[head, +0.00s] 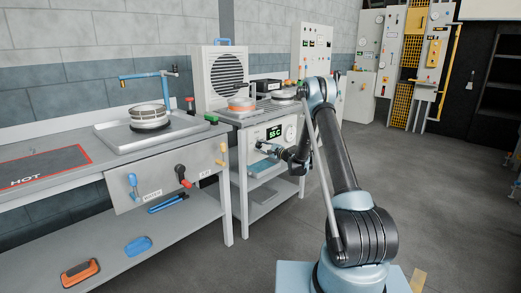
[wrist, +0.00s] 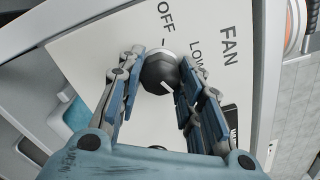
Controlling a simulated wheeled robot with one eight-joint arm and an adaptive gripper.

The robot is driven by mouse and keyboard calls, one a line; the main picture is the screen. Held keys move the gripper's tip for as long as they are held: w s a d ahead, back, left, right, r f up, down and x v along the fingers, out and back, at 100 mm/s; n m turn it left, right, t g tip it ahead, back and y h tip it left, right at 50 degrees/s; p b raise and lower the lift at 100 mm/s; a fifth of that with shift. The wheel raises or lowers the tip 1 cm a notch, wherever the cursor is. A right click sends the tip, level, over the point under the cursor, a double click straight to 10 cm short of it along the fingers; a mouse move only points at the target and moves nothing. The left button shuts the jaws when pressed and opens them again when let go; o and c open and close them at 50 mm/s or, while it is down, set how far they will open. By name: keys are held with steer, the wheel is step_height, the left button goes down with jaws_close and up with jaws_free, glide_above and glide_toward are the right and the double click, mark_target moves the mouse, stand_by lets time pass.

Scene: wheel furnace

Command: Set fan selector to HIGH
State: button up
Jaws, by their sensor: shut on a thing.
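The fan selector is a dark faceted knob (wrist: 160,74) on a white panel (wrist: 85,50), seen close in the wrist view. The word FAN and the labels OFF and LOW show around its upper right side. The HIGH label is not visible, perhaps behind a finger. A pale line shows on the knob's lower edge, but I cannot tell which setting it marks. My gripper (wrist: 163,70) has a finger on each side of the knob and is shut on it. In the head view my gripper (head: 264,147) is at the front panel (head: 276,131), hiding the knob.
The panel has a green display (head: 274,133) and a round dial (head: 291,132). A large fan unit (head: 227,76) stands on the bench behind. A bench at left holds a wheel (head: 149,118) and levers along its front. Open floor (head: 430,190) lies at right.

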steer(key=shift+w+d+f, duration=0.1)
steer(key=shift+w+d, duration=0.1)
steer(key=shift+d, duration=0.15)
steer(key=o, duration=1.1)
steer(key=shift+f, duration=0.1)
steer(key=shift+c, duration=0.2)
steer(key=shift+s+a, duration=0.1)
steer(key=shift+a, duration=0.05)
steer(key=v, duration=1.2)
